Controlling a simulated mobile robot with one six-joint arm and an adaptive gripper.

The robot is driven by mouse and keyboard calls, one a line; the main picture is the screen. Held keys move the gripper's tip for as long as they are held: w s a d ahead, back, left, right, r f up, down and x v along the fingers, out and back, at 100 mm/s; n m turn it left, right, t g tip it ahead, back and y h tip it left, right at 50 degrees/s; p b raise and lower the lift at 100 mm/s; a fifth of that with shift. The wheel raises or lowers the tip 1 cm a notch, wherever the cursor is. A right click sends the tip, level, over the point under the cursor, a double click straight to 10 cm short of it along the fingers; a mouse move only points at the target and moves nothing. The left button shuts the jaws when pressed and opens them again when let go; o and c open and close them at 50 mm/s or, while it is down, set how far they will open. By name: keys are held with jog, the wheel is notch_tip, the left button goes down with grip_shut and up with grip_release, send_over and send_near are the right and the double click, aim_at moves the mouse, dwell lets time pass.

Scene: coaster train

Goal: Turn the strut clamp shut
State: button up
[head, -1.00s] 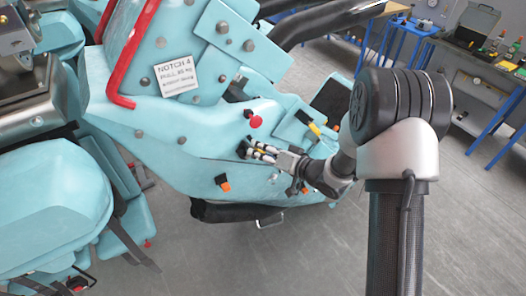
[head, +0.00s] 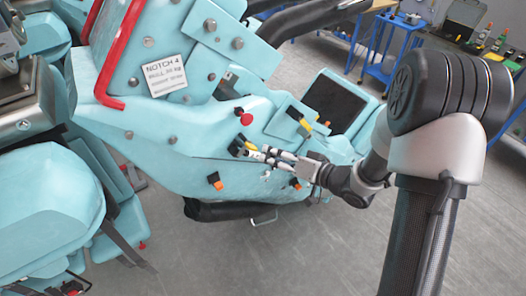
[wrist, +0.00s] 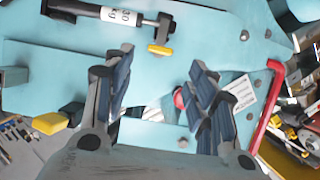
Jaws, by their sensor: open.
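The strut clamp (wrist: 161,33) is a small metal piece with a yellow-tipped lever (wrist: 161,49), at the rod end of a black strut (wrist: 115,15) with a white weight label. It lies at the top of the wrist view. In the head view the clamp area (head: 238,146) is small, dark and partly yellow, on the turquoise car side. My gripper (wrist: 160,68) is open and empty, its fingers spread with the yellow tip beyond the gap between them. In the head view my gripper (head: 270,157) is right of the clamp; contact cannot be told.
A dark lever with a yellow handle (wrist: 50,122) is left of the fingers. A red knob (wrist: 180,97) shows near the right finger. A red bar (wrist: 263,120) and sign (wrist: 241,91) are to the right.

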jog(key=shift+v, duration=1.6)
jog(key=s+d+r+h+b, duration=0.1)
jog(key=d+r+h+b, duration=0.1)
jog(key=d+h+b, duration=0.3)
jog(key=s+d+r+h+b, duration=0.1)
jog(key=s+d+h+b, duration=0.1)
jog(key=d+h+b, duration=0.4)
jog(key=s+a+f+g+b, duration=0.1)
jog(key=s+f+g+b, duration=0.1)
jog(key=s, duration=1)
jog(key=s+a+f+m+g+b, duration=0.1)
jog(key=s+a+f+g+b, duration=0.1)
jog(key=s, duration=1)
jog(key=shift+g, duration=0.6)
